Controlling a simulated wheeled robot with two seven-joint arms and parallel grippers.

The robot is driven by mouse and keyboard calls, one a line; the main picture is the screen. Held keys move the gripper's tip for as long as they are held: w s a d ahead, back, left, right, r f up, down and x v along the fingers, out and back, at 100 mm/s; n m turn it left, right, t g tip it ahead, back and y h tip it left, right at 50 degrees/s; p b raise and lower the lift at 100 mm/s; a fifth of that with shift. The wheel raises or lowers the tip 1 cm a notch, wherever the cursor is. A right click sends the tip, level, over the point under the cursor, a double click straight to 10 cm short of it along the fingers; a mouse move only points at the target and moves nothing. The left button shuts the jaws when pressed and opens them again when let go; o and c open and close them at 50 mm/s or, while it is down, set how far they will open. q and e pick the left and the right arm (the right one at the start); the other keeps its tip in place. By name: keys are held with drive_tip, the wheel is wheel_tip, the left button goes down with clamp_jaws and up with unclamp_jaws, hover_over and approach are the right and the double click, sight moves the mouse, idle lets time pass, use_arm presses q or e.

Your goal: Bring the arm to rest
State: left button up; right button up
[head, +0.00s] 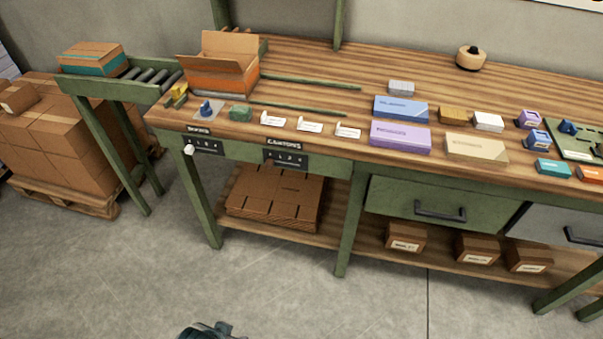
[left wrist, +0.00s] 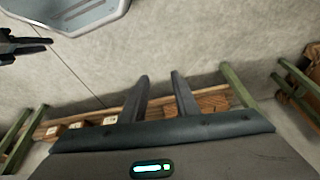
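My left gripper (left wrist: 161,80) shows in the left wrist view with its two dark fingers apart and nothing between them. It hangs over bare floor, in front of the workbench and apart from it. In the head view only a dark piece of my left arm or gripper (head: 210,331) shows at the bottom edge. A dark shape at the left edge of the left wrist view may be my right gripper (left wrist: 22,46).
The wooden-topped green workbench (head: 300,75) holds an open carton (head: 222,78), small boxes and cards. Flat cardboard (head: 275,198) lies on its lower shelf. Stacked cartons (head: 70,150) stand on a pallet at left. The floor (head: 130,270) before the bench is clear.

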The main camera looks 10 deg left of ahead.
use_arm(q)
drive_tip(key=s+d+f, duration=0.1)
drive_tip(key=s+f, duration=0.2)
drive_tip(key=f, duration=1.1)
drive_tip(key=s+d+f+t+h, duration=0.1)
drive_tip(key=s+f, duration=0.2)
drive_tip(key=f, duration=1.2)
drive_tip(key=shift+s+d+f+m+t, duration=0.15)
drive_tip(key=shift+s+f+m+t, duration=0.15)
